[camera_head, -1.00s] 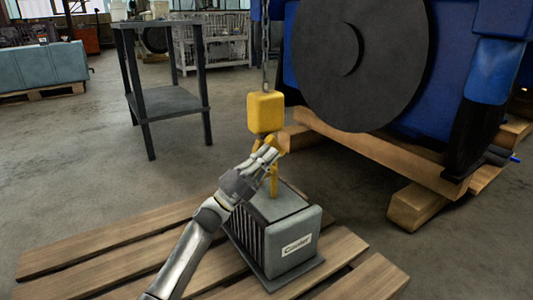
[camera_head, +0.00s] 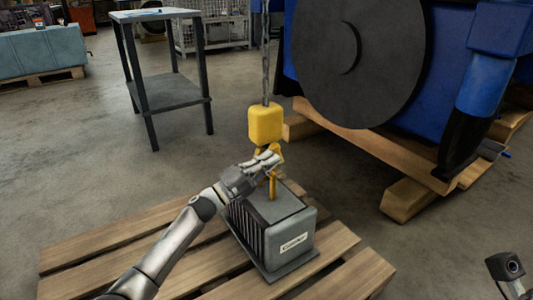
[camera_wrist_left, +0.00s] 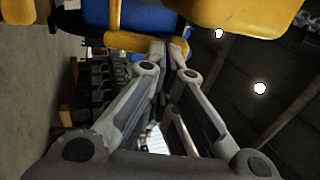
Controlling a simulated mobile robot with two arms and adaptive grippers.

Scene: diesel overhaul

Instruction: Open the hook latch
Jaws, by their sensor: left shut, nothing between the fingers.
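A yellow hook block (camera_head: 265,124) hangs from a chain (camera_head: 265,60) above the grey box labelled "Cooler" (camera_head: 283,232). The hook below the block is partly hidden by my left gripper (camera_head: 272,160), and a yellow lifting eye (camera_head: 272,186) stands on top of the box. I cannot tell the latch apart or see its position. My left gripper is shut and empty, its fingertips at the hook. In the left wrist view my fingers (camera_wrist_left: 170,55) reach towards a yellow part (camera_wrist_left: 145,42), with the yellow block (camera_wrist_left: 240,12) above.
The Cooler stands on a wooden pallet (camera_head: 335,240). A large blue engine (camera_head: 455,70) with a dark disc (camera_head: 355,60) rests on wooden beams (camera_head: 410,200) at right. A grey metal table (camera_head: 165,90) stands behind at left.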

